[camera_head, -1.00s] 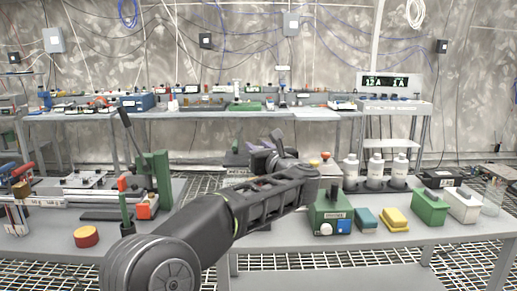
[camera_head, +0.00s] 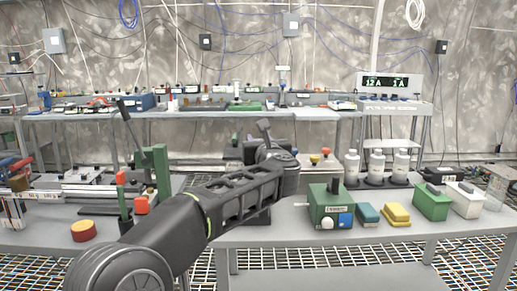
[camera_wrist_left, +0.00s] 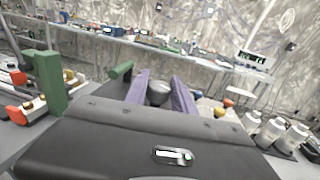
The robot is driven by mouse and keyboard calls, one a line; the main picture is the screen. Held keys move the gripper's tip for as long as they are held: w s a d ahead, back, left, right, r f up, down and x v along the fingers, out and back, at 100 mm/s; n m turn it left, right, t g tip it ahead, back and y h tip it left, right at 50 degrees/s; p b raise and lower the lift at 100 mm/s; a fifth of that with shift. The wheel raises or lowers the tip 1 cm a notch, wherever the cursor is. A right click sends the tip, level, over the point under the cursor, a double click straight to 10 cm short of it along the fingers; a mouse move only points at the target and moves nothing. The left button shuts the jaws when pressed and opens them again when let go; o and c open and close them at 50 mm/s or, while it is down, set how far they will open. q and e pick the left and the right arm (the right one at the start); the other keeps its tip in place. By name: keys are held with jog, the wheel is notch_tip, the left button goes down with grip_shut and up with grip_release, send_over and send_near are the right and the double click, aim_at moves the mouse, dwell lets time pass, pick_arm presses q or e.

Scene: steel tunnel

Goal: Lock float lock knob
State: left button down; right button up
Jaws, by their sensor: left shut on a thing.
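In the left wrist view, my left gripper (camera_wrist_left: 159,88) has its two purple fingers on either side of a dark grey rounded knob (camera_wrist_left: 158,95), and it is shut on it. In the head view my left arm reaches from the lower left to the middle of the workbench. There the wrist and hand (camera_head: 270,160) cover the knob and the fingertips. A dark lever-like part (camera_head: 264,130) sticks up behind the hand. I cannot read the knob's turn or any lock mark. My right gripper is in neither view.
A green box (camera_head: 330,208) with a black top knob stands right of the arm. Blue and yellow blocks (camera_head: 397,214), white bottles (camera_head: 376,165) and more boxes lie farther right. A green lever press (camera_head: 160,175) and a red-yellow button (camera_head: 84,231) stand left.

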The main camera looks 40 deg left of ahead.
pick_arm(q)
jog(key=m+t+h+b, duration=0.1)
jog(key=m+t+h, duration=0.1)
jog(key=h, duration=0.1)
jog(key=shift+s+a+b, duration=0.15)
jog(key=shift+b, duration=0.25)
jog(key=m+t+h, duration=0.2)
jog(key=m+h, duration=0.1)
jog(key=shift+h, duration=0.4)
jog(key=m+t+h, duration=0.1)
jog(key=m+h, duration=0.1)
jog(key=h, duration=0.1)
jog(key=shift+r+m+h, duration=0.1)
jog(key=shift+m+h, duration=0.2)
jog(key=shift+m+h+p, duration=0.95)
jog(key=shift+m+h, duration=0.25)
jog(key=shift+h, duration=0.7)
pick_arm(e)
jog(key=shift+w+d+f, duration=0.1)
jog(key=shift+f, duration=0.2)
pick_arm(q)
jog(key=c, duration=1.1)
grip_release()
jog(key=shift+o, duration=0.2)
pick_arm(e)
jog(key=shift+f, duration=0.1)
